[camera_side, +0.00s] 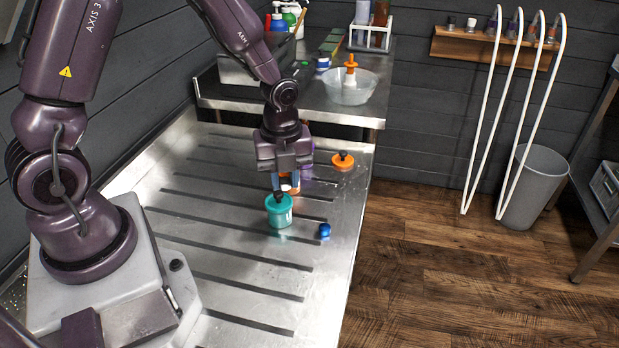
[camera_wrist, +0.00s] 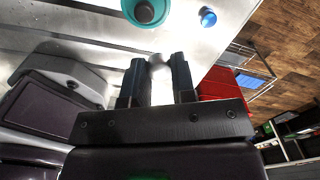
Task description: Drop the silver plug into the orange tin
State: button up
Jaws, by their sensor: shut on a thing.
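My gripper (camera_side: 288,185) points down over the steel bench, its dark fingers shut on the silver plug (camera_wrist: 158,62). The plug shows as a pale, rounded thing between the fingertips in the wrist view; in the side view I cannot make it out. An orange and white thing, which looks like the orange tin (camera_side: 291,189), shows just below and between the fingers, behind the teal tin. It is mostly hidden, so I cannot tell the plug's height above it.
The teal tin (camera_side: 279,214) with a black knob stands close in front of my gripper. A blue plug (camera_side: 324,230) lies to its right. A purple thing (camera_side: 307,173) is partly hidden beside my gripper. A clear bowl (camera_side: 347,92) stands behind. The front bench is clear.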

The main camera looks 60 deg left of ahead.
jog(key=shift+s+d+r, duration=0.1)
jog(key=shift+s+r, duration=0.2)
jog(key=shift+s, duration=0.35)
jog(key=shift+s+d+r, duration=0.1)
jog(key=shift+s+r, duration=0.15)
jog(key=shift+s, duration=0.4)
jog(key=shift+n, duration=0.5)
jog(key=w+a, duration=0.1)
jog(key=w+a+f, duration=0.1)
jog(key=a, duration=0.1)
jog(key=w+a+f, duration=0.1)
jog(key=shift+w+a, duration=0.15)
jog(key=w+a, duration=0.6)
jog(key=shift+m, duration=0.5)
jog(key=shift+d+f, duration=0.1)
jog(key=shift+f, duration=2.7)
